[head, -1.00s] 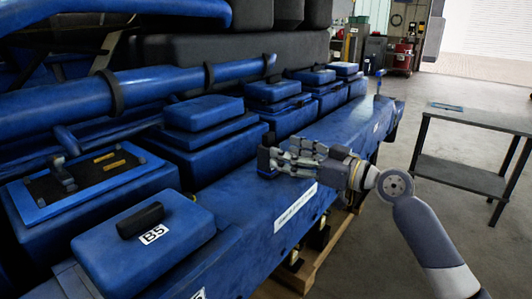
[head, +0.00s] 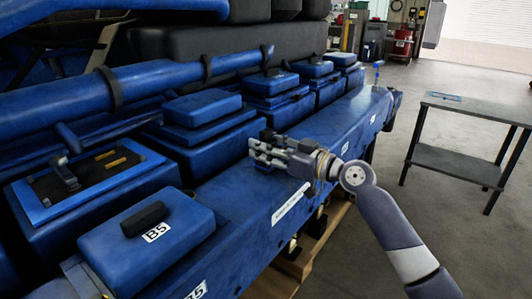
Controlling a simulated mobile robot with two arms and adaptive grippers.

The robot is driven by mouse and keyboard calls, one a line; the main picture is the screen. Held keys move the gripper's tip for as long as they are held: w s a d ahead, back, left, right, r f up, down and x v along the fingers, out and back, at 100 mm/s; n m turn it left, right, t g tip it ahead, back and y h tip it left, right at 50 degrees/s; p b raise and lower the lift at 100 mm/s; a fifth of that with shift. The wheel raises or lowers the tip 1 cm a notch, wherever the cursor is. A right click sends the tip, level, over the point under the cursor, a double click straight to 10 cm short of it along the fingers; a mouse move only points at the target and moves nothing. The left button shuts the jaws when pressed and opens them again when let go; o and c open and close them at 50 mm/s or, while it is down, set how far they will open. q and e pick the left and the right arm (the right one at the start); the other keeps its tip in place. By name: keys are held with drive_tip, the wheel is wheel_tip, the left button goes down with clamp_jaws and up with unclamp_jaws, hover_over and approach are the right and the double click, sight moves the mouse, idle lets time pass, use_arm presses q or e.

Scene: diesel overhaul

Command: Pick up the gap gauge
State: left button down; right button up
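I cannot pick out the gap gauge for certain. A small flat blue item (head: 445,96) lies on the grey side table at the right, too small to identify. A small upright blue piece (head: 377,74) stands at the far end of the blue engine ledge. My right gripper (head: 258,143) is above the ledge near the middle of the head view, pointing left. Its fingers look apart, with nothing clearly between them. It is well away from the side table. My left gripper is not in view.
The blue engine (head: 240,205) with its row of covers fills the left and centre. A cover marked B5 (head: 190,228) is in the foreground. The grey two-level table (head: 480,112) stands at the right. Clear floor (head: 395,185) lies between the engine and the table.

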clamp_jaws()
drive_tip(key=shift+r, duration=0.1)
